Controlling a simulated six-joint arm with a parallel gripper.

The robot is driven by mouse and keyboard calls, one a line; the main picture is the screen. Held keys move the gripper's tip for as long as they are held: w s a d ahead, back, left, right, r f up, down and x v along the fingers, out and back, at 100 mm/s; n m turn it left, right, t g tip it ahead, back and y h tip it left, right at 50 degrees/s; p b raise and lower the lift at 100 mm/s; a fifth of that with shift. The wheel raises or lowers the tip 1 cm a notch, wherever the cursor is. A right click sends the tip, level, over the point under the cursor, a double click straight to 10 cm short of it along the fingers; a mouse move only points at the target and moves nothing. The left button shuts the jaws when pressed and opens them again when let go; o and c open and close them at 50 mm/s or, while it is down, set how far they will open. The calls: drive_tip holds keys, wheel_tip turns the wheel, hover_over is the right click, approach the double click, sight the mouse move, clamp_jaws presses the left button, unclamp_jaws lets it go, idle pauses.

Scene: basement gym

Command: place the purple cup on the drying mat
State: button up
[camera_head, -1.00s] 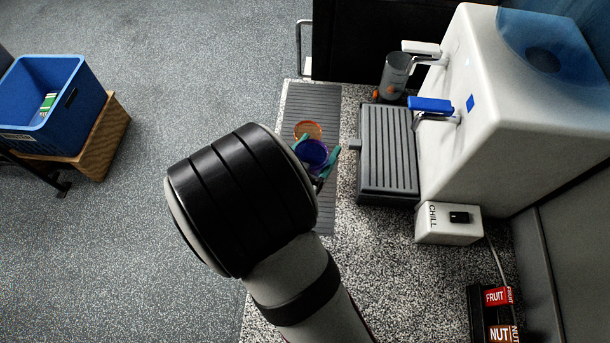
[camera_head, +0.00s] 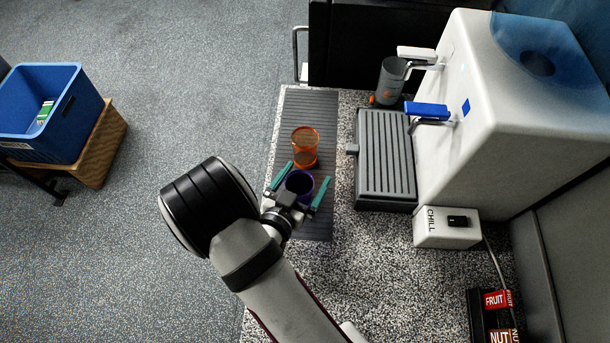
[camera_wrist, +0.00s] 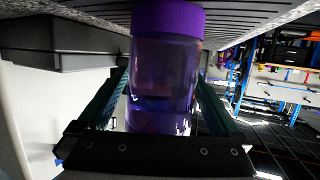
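The purple cup (camera_head: 299,183) stands on the grey ribbed drying mat (camera_head: 311,108), towards its near end. My gripper (camera_head: 308,173) is low over the mat, with its teal fingers on either side of the cup. The fingers are spread wider than the cup, with a clear gap on the right. In the wrist view the purple cup (camera_wrist: 165,65) appears upside down between the fingers, with its end against the ribbed mat surface. My gripper partly hides the cup's near side in the head view.
An orange cup (camera_head: 305,146) stands on the mat just beyond the purple cup. To the right are a grooved drip tray (camera_head: 386,150), a white water dispenser (camera_head: 480,110) and a grey cup (camera_head: 390,78). The mat's far end is clear.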

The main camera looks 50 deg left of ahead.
drive_tip(key=shift+r, duration=0.2)
drive_tip(key=v, duration=1.2)
drive_tip(key=shift+a+f, duration=0.1)
